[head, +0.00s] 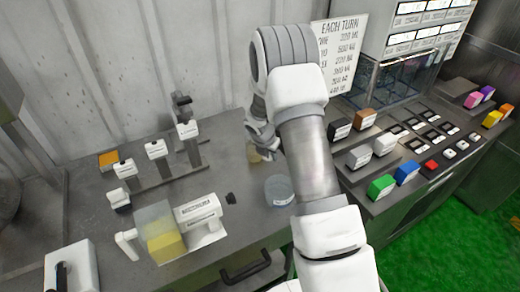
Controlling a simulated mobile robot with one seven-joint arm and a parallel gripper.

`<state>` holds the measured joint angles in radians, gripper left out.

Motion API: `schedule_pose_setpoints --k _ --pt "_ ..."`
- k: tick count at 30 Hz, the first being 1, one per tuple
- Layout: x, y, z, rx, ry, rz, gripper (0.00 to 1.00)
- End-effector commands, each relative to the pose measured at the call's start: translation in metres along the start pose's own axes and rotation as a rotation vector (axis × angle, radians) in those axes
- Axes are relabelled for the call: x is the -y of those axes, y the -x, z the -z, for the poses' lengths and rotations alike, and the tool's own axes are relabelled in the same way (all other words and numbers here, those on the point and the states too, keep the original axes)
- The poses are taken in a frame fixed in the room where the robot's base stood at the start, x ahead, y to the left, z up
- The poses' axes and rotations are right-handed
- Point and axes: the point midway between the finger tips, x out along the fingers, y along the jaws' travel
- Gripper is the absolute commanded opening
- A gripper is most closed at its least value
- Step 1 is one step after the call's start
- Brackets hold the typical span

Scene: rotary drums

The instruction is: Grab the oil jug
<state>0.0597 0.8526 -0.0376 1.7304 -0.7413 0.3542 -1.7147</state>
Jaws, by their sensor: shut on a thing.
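A small yellowish thing (254,153), which looks like the oil jug, shows at the end of my gripper (258,141), beside my arm on the grey workbench (225,160). My arm reaches over the bench and hides most of the gripper and part of this thing. The gripper is shut on it. The fingertips are too small and covered to see clearly. I cannot tell whether the jug touches the bench.
A clear round container (278,190) stands close by, against my arm's outline. A white device with a yellow-filled clear box (163,238) is at the front left. White levers (156,148) stand behind it. Coloured blocks (381,186) and a glass tank (392,78) are at the right.

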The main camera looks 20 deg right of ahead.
Motion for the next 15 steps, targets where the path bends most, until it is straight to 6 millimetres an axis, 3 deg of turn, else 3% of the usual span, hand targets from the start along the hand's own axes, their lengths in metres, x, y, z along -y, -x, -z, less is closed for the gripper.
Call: schedule_pose_setpoints --k 15 --pt "-0.001 0.013 -0.007 0.002 -0.002 -0.003 0.0"
